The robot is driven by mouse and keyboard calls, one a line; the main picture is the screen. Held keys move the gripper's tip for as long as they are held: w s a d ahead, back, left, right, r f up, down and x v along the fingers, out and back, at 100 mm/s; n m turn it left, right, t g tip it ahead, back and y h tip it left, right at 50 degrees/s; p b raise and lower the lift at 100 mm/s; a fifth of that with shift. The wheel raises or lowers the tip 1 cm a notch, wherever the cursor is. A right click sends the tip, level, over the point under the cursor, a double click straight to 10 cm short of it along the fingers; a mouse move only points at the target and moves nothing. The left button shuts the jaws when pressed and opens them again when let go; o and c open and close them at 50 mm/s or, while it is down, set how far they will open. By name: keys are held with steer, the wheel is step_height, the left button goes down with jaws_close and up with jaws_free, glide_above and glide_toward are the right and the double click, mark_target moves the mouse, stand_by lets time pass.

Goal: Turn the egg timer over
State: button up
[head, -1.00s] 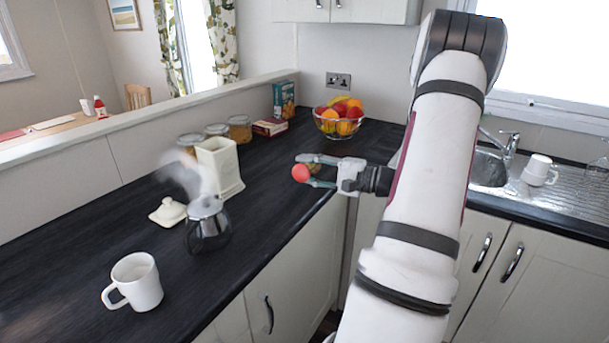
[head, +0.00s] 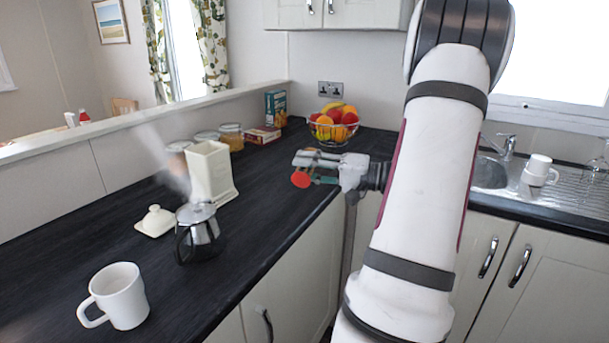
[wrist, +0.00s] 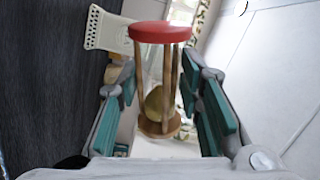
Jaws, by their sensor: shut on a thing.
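The egg timer (head: 301,179) has a red end cap, wooden posts and a wooden other end. In the wrist view the egg timer (wrist: 163,34) stands between the teal finger pads, with yellowish sand near its wooden end. My gripper (head: 316,168) is shut on it, above the dark worktop near the front edge. The worktop lies along the left of the wrist view, so the timer appears to be held roughly on its side. In the head view its red cap faces toward the camera; my fingers hide most of its body.
A fruit bowl (head: 334,127) stands behind my gripper. The worktop between pot and gripper is clear.

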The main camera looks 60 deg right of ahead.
steer(key=shift+n+b, duration=1.9)
steer(key=shift+b, duration=1.15)
steer(key=n+b, duration=0.3)
steer(key=b, duration=0.4)
steer(key=shift+r+n, duration=0.15)
steer(key=shift+n, duration=0.25)
steer(key=n+b, duration=0.4)
steer(key=b, duration=0.5)
steer(key=shift+d+r+n, duration=0.1)
steer(key=shift+r+n, duration=0.05)
steer(key=shift+n, duration=0.25)
steer(key=shift+r+n+b, duration=0.25)
steer(key=shift+n+b, duration=0.95)
steer(key=shift+b, duration=1.1)
